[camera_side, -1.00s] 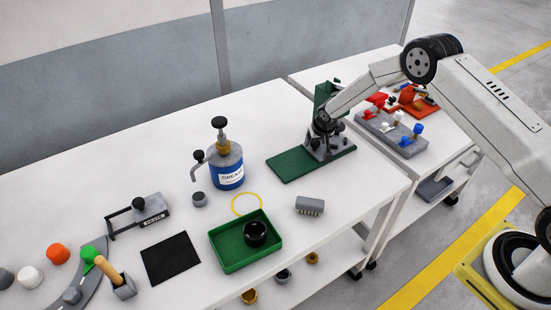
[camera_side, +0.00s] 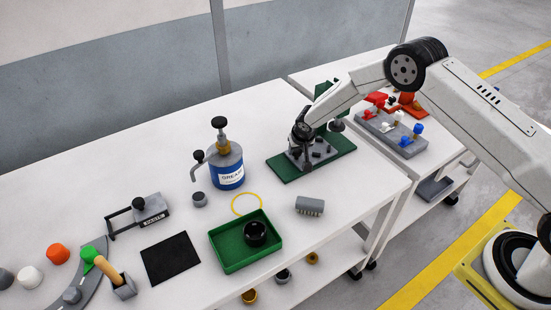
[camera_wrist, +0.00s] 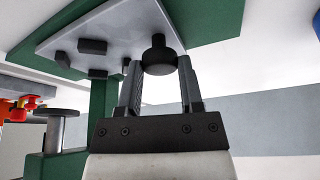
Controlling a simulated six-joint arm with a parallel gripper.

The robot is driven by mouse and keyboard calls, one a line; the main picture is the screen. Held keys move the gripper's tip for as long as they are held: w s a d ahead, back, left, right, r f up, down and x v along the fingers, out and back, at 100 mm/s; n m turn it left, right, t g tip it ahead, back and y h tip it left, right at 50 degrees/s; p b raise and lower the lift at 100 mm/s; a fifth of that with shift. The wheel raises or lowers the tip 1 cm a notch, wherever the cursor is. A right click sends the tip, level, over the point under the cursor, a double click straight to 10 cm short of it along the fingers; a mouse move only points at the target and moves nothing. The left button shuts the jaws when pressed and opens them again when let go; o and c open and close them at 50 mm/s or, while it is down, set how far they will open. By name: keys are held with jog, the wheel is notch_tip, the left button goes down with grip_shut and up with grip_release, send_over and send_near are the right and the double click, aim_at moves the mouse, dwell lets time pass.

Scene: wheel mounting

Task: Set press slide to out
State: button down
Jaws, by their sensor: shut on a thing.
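The press stands at the table's back right, with a green column (camera_side: 327,88) on a long green base (camera_side: 283,172). Its slide is a grey plate (camera_side: 326,158) with small black blocks, lying on the base to the left of the column, clear of the round ram (camera_side: 337,126). My gripper (camera_wrist: 158,72) is shut on the slide's black knob (camera_wrist: 158,53), one finger on each side. The slide plate also shows in the wrist view (camera_wrist: 112,28). In the side view my gripper (camera_side: 306,160) hides the knob.
A blue grease can (camera_side: 227,172) stands left of the press. A second table with a grey fixture (camera_side: 385,134) stands to the right.

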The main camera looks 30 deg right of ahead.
jog(key=a, duration=0.7)
jog(key=shift+a, duration=0.1)
jog(key=shift+c, duration=1.2)
grip_release()
jog(key=shift+r, duration=0.15)
jog(key=d+v, duration=0.1)
jog(key=v, duration=0.6)
jog(key=shift+a+r, duration=0.25)
jog(key=shift+a, duration=0.3)
jog(key=shift+s, duration=0.2)
